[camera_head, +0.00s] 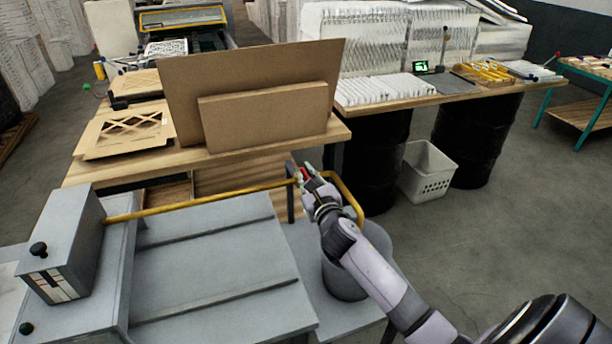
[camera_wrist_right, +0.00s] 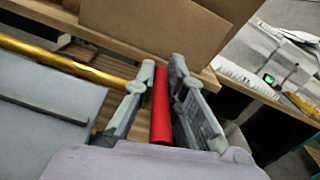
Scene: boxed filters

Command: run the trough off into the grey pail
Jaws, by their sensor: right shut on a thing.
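My right gripper (camera_head: 308,178) reaches up from the lower right and is shut on a red handle (camera_head: 305,171) at the yellow pipe. In the right wrist view the red handle (camera_wrist_right: 160,106) stands between the two fingers. The yellow pipe (camera_head: 215,195) runs along the far side of a grey, flat-topped metal body (camera_head: 210,260), which may be the trough; I see no liquid. The pipe bends down on the right near the grey pail (camera_head: 343,282). My right arm hides part of the pail, and its inside cannot be seen. My left gripper is out of view.
A wooden table (camera_head: 260,160) with cardboard boxes (camera_head: 265,115) stands just behind the pipe. A white basket (camera_head: 428,172) sits on the floor between black drums. A grey box with a black knob (camera_head: 65,245) is at left. The floor at right is clear.

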